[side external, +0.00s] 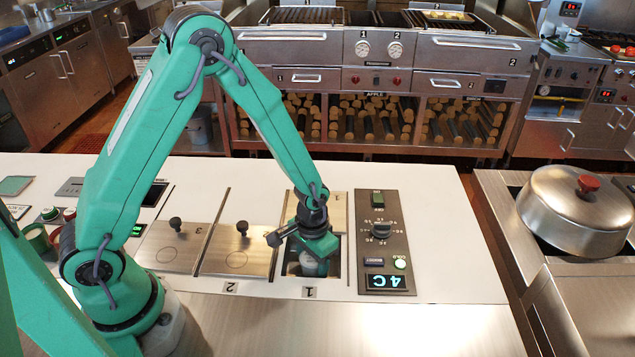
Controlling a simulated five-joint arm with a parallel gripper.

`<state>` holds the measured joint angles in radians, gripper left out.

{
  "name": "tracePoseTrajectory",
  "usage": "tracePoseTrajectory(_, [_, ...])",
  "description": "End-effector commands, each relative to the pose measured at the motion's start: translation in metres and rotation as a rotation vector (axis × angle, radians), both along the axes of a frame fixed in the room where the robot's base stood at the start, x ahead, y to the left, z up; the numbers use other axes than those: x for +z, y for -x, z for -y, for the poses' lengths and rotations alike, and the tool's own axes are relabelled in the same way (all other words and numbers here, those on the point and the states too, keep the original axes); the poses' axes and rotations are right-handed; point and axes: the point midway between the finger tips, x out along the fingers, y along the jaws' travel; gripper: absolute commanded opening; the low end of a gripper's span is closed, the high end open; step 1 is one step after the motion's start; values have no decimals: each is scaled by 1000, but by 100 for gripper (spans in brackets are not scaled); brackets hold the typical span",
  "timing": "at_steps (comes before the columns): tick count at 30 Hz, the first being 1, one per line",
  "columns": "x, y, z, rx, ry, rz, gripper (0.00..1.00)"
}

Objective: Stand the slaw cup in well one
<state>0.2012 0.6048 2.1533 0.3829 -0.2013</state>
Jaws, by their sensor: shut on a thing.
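My teal arm reaches down to well one (334,277), a dark square opening above the label 1 in the white counter. My gripper (311,252) is over this opening, with its fingers low and partly hidden by its own body. It is shut on a pale, rounded cup (312,267), which seems to be the slaw cup. The cup shows within the outline of the opening. I cannot tell whether its base touches the well's floor. The lid of well one (338,208) lies just behind the opening.
Wells two and three are covered by steel lids (239,248) and (176,246) with black knobs. A control panel (384,243) reading 4C lies right of well one. A steel front ledge (380,325) is clear. A large lidded pot (575,210) stands far right.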

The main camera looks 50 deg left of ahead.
Motion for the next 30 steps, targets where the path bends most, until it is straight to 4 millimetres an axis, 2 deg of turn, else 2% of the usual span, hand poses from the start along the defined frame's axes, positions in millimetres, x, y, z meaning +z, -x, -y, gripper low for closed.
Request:
tracePoseTrajectory(5, [-3, 0, 0, 0, 0, 0, 28])
tracePoseTrajectory(6, [-3, 0, 0, 0, 0, 0, 54])
tracePoseTrajectory(9, [-3, 0, 0, 0, 0, 1, 73])
tracePoseTrajectory(23, [0, 0, 0, 0, 0, 0, 74])
tracePoseTrajectory(30, [17, 0, 0, 0, 0, 2, 74])
